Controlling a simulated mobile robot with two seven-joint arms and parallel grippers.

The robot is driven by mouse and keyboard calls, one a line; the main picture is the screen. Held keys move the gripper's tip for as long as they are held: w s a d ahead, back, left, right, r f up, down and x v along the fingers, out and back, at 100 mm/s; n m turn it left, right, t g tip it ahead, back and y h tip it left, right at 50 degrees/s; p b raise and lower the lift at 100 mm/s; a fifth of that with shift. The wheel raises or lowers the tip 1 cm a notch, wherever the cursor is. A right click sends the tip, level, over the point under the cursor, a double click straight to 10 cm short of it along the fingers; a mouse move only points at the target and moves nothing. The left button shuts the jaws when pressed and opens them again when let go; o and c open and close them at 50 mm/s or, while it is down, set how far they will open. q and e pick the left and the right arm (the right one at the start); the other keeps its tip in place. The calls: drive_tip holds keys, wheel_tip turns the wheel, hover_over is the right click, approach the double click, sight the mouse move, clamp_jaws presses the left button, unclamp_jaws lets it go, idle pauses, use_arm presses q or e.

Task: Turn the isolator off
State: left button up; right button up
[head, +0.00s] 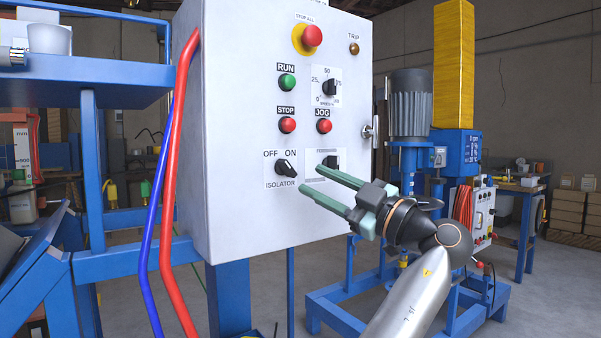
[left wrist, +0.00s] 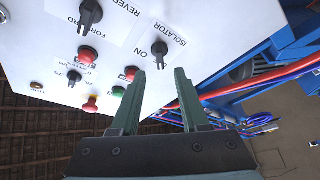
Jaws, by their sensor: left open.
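The isolator knob (head: 286,168) is a black rotary handle low on the white control panel's face, under the OFF and ON labels and above the word ISOLATOR. Its handle slants in the head view; I cannot tell for sure which end is the pointer. My left gripper (head: 313,178) is open and empty, just right of the knob and in front of the panel. In the left wrist view the knob (left wrist: 159,50) shows just beyond the gap between the open fingertips (left wrist: 159,72), apart from them. My right gripper is not in view.
Close by on the panel are a forward/reverse switch (head: 332,163), partly behind my gripper, red STOP (head: 287,125) and JOG (head: 323,126) buttons, green RUN (head: 287,83), a speed dial (head: 330,87) and an emergency stop (head: 312,36). Red and blue hoses (head: 170,165) run down the panel's left side.

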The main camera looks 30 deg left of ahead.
use_arm(q)
drive_tip(key=v, duration=0.6)
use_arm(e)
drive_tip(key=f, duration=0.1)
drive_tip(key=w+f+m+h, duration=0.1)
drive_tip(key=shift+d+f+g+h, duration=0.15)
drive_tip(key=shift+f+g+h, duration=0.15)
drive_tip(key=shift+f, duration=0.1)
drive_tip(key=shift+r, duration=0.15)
